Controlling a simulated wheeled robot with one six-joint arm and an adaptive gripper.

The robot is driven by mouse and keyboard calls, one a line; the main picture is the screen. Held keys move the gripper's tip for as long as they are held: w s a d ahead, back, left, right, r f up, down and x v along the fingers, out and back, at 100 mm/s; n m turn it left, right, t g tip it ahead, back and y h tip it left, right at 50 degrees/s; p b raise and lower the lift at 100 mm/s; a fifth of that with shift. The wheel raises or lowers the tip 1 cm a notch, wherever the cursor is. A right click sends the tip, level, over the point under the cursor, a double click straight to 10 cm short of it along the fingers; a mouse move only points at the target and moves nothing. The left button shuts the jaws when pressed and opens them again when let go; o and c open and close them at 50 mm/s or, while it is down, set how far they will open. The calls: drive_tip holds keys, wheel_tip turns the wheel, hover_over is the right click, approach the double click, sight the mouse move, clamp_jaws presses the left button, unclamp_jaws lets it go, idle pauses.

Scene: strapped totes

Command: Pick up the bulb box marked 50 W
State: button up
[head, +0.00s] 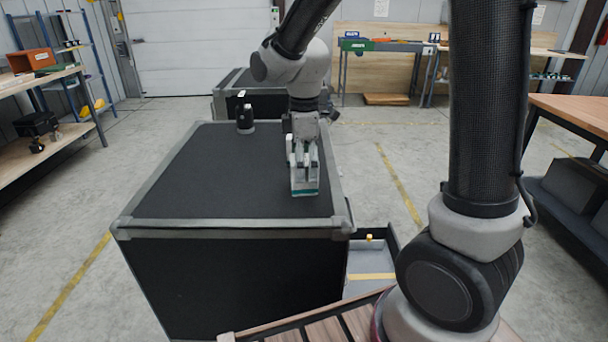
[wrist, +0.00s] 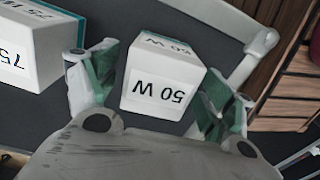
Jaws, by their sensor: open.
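The bulb box marked 50 W (wrist: 158,85) is a white box with a teal edge. It stands on the dark top of the case, and its label reads upside down in the wrist view. My gripper (wrist: 162,92) is open, with one finger on each side of this box. In the head view my gripper (head: 303,160) points down over the near right part of the case top. The box (head: 304,190) shows there at the fingertips, partly hidden by them.
A second white box (wrist: 35,45), marked 75, stands left of my gripper in the wrist view. The black case (head: 220,190) has a grey metal rim. A dark bottle-like object (head: 244,118) stands at its far edge. The left part of the case top is clear.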

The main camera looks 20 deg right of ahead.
wheel_tip(320, 180, down, 4)
drive_tip(key=shift+r, duration=0.25)
drive_tip(key=c, duration=1.1)
drive_tip(key=shift+c, duration=0.2)
